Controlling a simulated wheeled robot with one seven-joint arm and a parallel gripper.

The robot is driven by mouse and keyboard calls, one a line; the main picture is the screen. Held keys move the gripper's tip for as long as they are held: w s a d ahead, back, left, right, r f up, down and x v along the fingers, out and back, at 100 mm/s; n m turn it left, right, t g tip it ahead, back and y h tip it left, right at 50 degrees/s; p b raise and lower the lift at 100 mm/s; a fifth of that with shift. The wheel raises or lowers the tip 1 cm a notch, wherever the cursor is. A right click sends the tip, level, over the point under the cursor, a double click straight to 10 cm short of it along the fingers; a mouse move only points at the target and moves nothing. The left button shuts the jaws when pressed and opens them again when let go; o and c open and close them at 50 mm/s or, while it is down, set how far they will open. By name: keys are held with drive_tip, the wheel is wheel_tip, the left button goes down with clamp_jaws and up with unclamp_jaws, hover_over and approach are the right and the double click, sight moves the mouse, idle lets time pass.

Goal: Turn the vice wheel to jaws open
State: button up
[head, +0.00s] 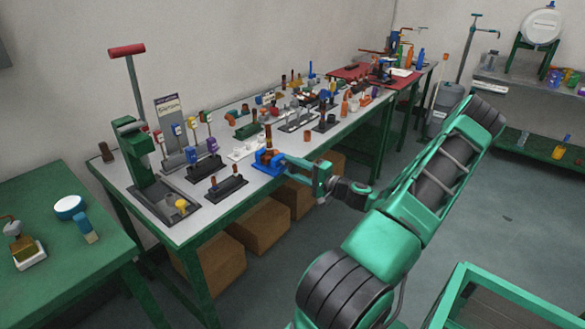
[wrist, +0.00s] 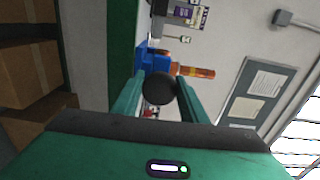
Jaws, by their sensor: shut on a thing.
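A blue vice (head: 268,161) stands at the front edge of the grey-topped workbench in the head view. An orange-brown cylinder (head: 268,137) stands upright at its jaws. In the wrist view the blue vice (wrist: 152,62) shows past my fingers, with the orange cylinder (wrist: 195,72) beside it. The round dark wheel (wrist: 159,89) sits between my two fingers. My gripper (head: 287,161) reaches in from the right at the front of the vice. My gripper (wrist: 160,95) is shut on the wheel in the wrist view. How far the vice jaws are apart cannot be told.
The workbench (head: 205,217) holds a green press (head: 137,152) at left and many small parts. Cardboard boxes (head: 266,225) sit underneath. A green table (head: 60,245) is at far left. A green frame (head: 500,295) stands at bottom right. Open floor lies right of the bench.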

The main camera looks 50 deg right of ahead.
drive_tip(key=shift+a+f, duration=0.15)
drive_tip(key=shift+a, duration=0.1)
drive_tip(key=o, duration=0.9)
drive_tip(key=shift+o, duration=0.7)
drive_tip(key=shift+d, duration=0.1)
drive_tip(key=s, duration=1)
drive_tip(key=shift+s+d, duration=0.3)
drive_tip(key=shift+d, duration=0.1)
